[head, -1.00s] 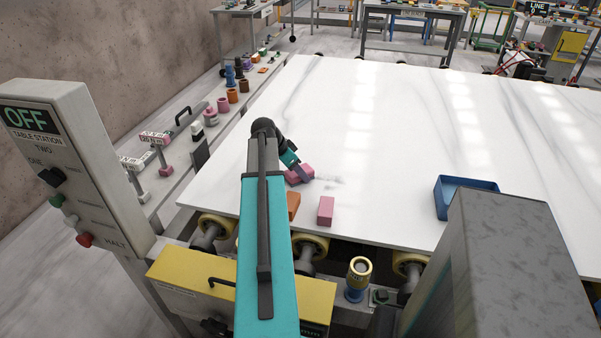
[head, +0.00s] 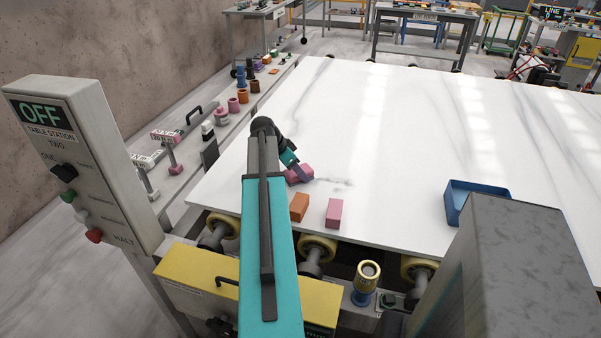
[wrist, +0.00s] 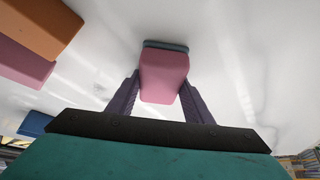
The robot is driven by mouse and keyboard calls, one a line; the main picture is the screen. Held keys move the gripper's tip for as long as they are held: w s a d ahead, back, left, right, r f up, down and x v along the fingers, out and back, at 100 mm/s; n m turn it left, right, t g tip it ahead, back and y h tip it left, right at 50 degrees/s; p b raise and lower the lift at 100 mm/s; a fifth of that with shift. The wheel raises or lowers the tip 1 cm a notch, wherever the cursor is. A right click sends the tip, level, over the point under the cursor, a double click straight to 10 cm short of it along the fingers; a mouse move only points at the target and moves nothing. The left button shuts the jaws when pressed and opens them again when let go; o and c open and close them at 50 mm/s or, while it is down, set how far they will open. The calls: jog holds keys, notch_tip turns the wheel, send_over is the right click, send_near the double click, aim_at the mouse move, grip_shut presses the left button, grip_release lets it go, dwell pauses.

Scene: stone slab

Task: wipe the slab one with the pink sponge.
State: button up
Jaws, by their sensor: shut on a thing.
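The white slab (head: 400,130) with grey veins fills the middle of the head view. My gripper (head: 299,178) is low over its near left part. It is shut on a pink sponge (head: 305,171), which shows between the two fingers in the wrist view (wrist: 163,77). The sponge has a blue-grey layer at its far side in the wrist view. It is at or very near the slab's surface; I cannot tell whether it touches.
An orange block (head: 299,207) and a second pink block (head: 334,213) stand on the slab near its front edge, close to my gripper. A blue tray (head: 455,207) sits to the right. A control box (head: 85,160) stands at the left. The slab's far middle is clear.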

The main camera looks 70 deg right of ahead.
aim_at(309, 170)
jog(key=shift+d, duration=0.1)
jog(key=shift+d+f, duration=0.1)
jog(key=shift+d, duration=0.6)
jog(key=shift+s, duration=0.15)
jog(key=shift+s, duration=0.9)
jog(key=shift+s+b, duration=0.3)
jog(key=shift+s, duration=0.5)
jog(key=shift+s+d+r, duration=0.1)
jog(key=shift+s, duration=0.7)
jog(key=shift+s+d+r, duration=0.1)
jog(key=shift+s, duration=0.7)
jog(key=shift+s, duration=0.15)
